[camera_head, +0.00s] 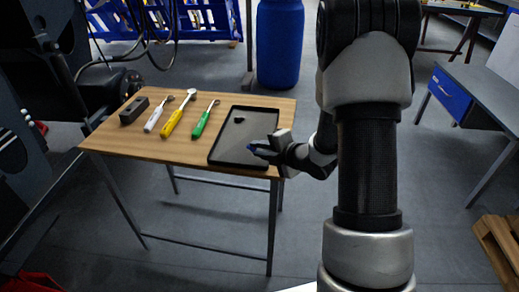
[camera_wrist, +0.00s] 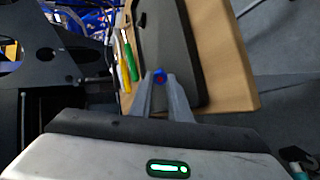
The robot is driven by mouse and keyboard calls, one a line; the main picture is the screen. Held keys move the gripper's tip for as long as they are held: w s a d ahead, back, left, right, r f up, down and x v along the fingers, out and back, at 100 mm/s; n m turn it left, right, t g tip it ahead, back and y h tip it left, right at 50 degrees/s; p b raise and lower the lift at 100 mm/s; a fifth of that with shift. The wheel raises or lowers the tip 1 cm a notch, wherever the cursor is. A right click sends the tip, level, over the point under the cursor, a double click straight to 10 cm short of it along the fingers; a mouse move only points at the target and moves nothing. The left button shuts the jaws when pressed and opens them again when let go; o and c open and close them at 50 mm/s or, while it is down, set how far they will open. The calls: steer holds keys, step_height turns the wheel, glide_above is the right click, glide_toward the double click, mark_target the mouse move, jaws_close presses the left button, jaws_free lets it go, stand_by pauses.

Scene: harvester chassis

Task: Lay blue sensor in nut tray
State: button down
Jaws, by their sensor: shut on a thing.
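The nut tray (camera_head: 243,124) is a flat black tray at the right end of the wooden table; it also shows in the wrist view (camera_wrist: 170,45). A small dark piece (camera_head: 239,119) lies in it towards the back. My gripper (camera_head: 258,150) is at the tray's front right part, coming in from the right. In the wrist view my gripper (camera_wrist: 160,78) is shut on the blue sensor (camera_wrist: 159,73), a small blue piece with a reddish centre between the fingertips. The sensor appears over the tray; its exact height is unclear.
White (camera_head: 159,114), yellow (camera_head: 179,114) and green (camera_head: 204,119) handled tools and a dark block (camera_head: 134,110) lie on the table (camera_head: 160,148) left of the tray. A blue barrel (camera_head: 280,43) stands behind. Large dark machinery (camera_head: 35,120) is at the left.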

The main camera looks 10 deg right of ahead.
steer(key=shift+f+b, duration=0.4)
steer(key=shift+f, duration=0.3)
steer(key=c, duration=1.7)
jaws_free()
steer(key=shift+o, duration=0.6)
steer(key=shift+s, duration=0.1)
steer(key=shift+f, duration=0.1)
steer(key=p+v, duration=0.3)
steer(key=v, duration=1.4)
steer(key=shift+r, duration=0.35)
